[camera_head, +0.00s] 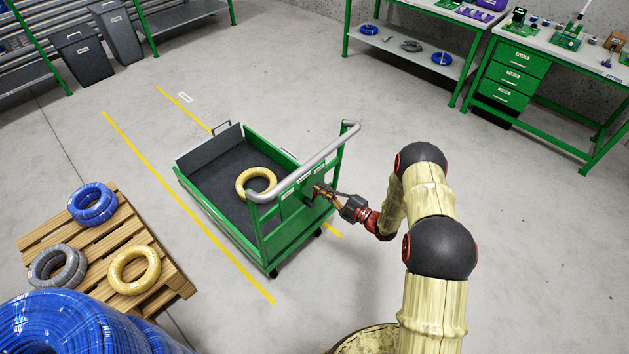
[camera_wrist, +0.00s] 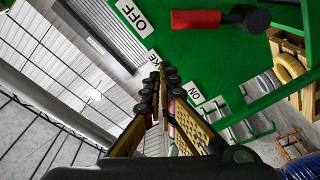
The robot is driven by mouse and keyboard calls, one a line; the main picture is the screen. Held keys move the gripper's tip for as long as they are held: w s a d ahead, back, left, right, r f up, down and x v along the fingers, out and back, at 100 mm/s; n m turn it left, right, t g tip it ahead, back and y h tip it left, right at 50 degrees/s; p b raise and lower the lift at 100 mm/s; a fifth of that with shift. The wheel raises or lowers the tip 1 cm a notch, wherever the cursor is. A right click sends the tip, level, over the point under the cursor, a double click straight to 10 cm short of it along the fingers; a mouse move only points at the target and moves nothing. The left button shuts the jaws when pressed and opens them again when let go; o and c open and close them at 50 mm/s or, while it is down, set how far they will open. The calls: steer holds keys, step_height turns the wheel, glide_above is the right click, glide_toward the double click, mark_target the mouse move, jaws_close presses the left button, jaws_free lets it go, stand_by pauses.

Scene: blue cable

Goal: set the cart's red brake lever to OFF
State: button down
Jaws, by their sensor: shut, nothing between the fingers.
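The green cart (camera_head: 262,238) stands on the floor with its handle end towards my arm. In the wrist view its green panel (camera_wrist: 225,60) carries an OFF label (camera_wrist: 132,14), an ON label (camera_wrist: 192,93) and a partly hidden label between them. The brake lever (camera_wrist: 196,20) is a red bar with a black rounded part at its right. Its red end lies beside the OFF label, well away from ON. My gripper (camera_wrist: 163,75) is shut and empty, its tips in front of the middle label, apart from the lever. In the head view my gripper (camera_head: 325,190) is close to the panel.
A yellow coil (camera_head: 244,184) lies in the cart below a grey handle bar (camera_head: 312,160). A pallet (camera_head: 165,262) with several coils stands at left. Green workbenches (camera_head: 560,110) stand at upper right. Floor between cart and benches is clear.

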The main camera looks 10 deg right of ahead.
steer(key=v, duration=0.7)
steer(key=shift+p, duration=0.35)
